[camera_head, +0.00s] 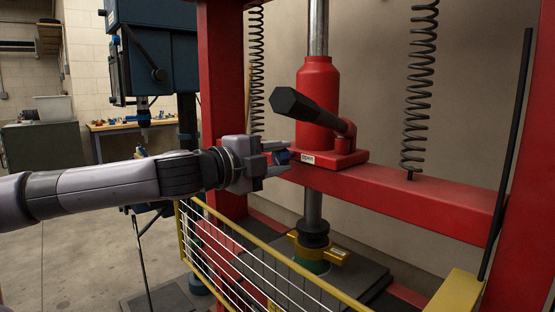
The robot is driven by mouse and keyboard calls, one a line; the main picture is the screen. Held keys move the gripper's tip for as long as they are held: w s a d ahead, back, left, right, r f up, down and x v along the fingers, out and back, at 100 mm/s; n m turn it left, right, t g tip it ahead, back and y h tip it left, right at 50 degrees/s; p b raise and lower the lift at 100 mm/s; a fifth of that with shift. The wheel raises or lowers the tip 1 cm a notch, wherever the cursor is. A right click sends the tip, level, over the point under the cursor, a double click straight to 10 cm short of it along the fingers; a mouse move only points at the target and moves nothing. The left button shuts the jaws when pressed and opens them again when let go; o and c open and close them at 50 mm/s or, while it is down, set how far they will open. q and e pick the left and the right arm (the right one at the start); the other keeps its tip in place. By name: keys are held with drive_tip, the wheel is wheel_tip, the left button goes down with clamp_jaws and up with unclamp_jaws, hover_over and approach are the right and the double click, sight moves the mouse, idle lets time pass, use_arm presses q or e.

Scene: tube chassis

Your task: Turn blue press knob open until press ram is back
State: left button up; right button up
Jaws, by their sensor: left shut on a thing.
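The red hydraulic press (222,110) fills the right half of the head view. Its red bottle jack (318,82) stands on the red crossbeam (400,194), with a small "open" label (308,159) at its base. My left gripper (279,158) reaches in from the left and is shut on the blue press knob (283,157), just left of the label. The fingers hide most of the knob. The press ram (313,211) hangs below the crossbeam, its dark lower end at or close above a yellow piece (303,247). I cannot tell whether they touch. My right gripper is not in view.
A yellow-railed wire guard (270,255) stands in front of the press, below my left arm. A black pump handle (305,108) juts left from the jack above my gripper. Coil springs (419,85) hang on both sides. A blue drill machine (155,50) stands behind left.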

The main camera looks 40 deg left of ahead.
use_arm(q)
drive_tip(key=shift+d+f+n, duration=0.1)
drive_tip(key=shift+f+n, duration=0.15)
drive_tip(key=shift+n, duration=0.25)
